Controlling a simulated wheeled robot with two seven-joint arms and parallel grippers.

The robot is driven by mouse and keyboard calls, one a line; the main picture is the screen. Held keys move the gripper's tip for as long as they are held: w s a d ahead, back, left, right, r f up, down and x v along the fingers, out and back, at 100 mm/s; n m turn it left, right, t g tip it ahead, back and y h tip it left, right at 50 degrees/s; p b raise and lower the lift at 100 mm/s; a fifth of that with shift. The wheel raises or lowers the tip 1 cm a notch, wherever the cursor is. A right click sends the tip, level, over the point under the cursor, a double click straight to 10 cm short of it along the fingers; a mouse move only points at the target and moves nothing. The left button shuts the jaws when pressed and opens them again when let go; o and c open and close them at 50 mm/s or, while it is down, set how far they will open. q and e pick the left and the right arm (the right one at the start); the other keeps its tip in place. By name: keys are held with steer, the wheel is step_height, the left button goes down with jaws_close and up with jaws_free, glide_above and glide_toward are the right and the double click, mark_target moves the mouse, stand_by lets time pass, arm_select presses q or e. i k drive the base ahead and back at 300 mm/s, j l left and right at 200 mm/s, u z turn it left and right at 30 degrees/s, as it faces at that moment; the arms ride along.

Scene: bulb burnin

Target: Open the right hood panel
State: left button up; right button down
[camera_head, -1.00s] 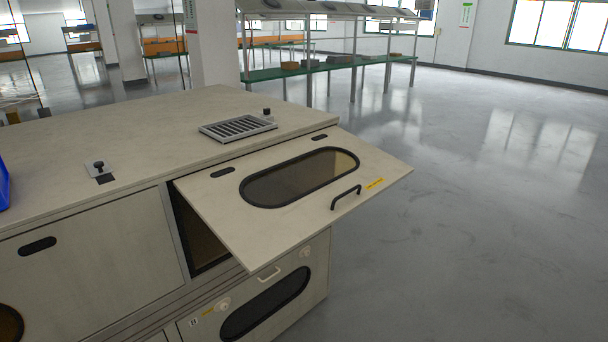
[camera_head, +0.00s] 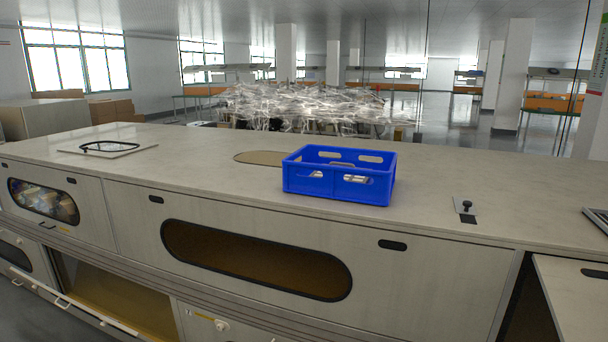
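The right hood panel (camera_head: 570,300) is a pale beige flap at the lower right edge of the view. Only its left part shows, tilted outward, with a dark opening (camera_head: 528,312) beside it. Its window and handle are outside the view now. The closed middle panel (camera_head: 370,285) with a long dark oval window (camera_head: 255,258) fills the front centre. A left panel (camera_head: 80,200) with a smaller oval window and a black handle is shut at the far left. Neither of my grippers is in view.
A blue crate (camera_head: 338,188) stands on the cabinet top (camera_head: 440,180). A black knob (camera_head: 467,206) and a vent grille (camera_head: 597,217) are to its right. A lower compartment (camera_head: 110,290) stands open at lower left.

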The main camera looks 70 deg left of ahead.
mark_target(93, 226)
steer(key=u, duration=3.65)
steer(key=i+j+u, duration=0.15)
steer(key=i, duration=0.8)
steer(key=i+u, duration=0.15)
steer(key=i, duration=0.8)
steer(key=i+l+u, duration=0.2)
steer(key=i, duration=0.8)
